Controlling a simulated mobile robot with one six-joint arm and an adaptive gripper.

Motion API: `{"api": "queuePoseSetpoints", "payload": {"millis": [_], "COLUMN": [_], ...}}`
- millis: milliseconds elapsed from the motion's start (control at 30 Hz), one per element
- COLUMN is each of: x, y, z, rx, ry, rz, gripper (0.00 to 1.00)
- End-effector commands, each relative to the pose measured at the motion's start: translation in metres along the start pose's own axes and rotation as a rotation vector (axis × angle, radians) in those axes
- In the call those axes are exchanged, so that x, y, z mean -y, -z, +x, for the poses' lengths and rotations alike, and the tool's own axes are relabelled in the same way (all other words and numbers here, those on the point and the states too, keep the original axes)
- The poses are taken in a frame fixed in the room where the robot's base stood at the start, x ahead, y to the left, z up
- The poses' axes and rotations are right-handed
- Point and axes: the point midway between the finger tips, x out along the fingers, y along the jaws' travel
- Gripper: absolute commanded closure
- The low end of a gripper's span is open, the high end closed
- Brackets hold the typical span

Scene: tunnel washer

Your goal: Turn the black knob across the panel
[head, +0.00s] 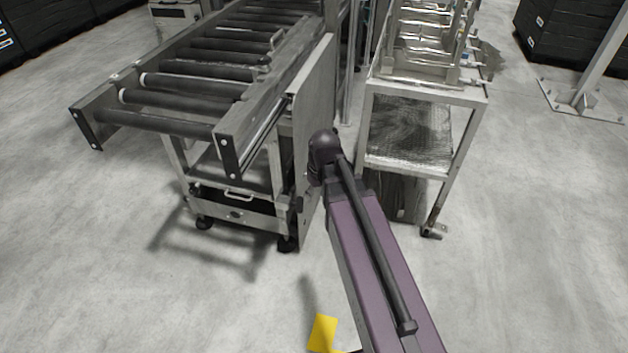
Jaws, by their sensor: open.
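A grey upright panel (312,95) stands at the right side of the roller conveyor. No black knob can be made out clearly in the head view. A small dark piece (299,203) shows low by the panel's edge, too small to identify. My purple arm link reaches up from the bottom right and ends in a dark joint in front of the panel, covering part of it. My gripper is not visible.
The roller conveyor (172,83) stands at the left on a wheeled frame. A metal rack (371,125) stands right of the panel, with a narrow gap between them. A yellow piece (323,332) shows at the bottom.

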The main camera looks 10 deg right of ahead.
Motion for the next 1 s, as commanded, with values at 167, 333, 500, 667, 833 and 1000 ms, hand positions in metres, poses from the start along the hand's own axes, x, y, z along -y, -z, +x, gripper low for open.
{"api": "queuePoseSetpoints", "payload": {"millis": [167, 333, 500, 667, 833, 1000], "x": [0.015, 0.019, 0.019, 0.019, 0.019, 0.019], "y": [-0.041, -0.057, -0.058, -0.058, -0.058, -0.058], "z": [-0.001, -0.001, -0.001, -0.001, -0.001, -0.001], "rx": [0.036, 0.05, 0.053, 0.053, 0.052, 0.052], "ry": [-0.051, -0.081, -0.087, -0.086, -0.086, -0.085], "rz": [0.164, 0.255, 0.274, 0.272, 0.271, 0.27], "gripper": [0.49, 0.49, 0.49, 0.49, 0.49, 0.49]}}
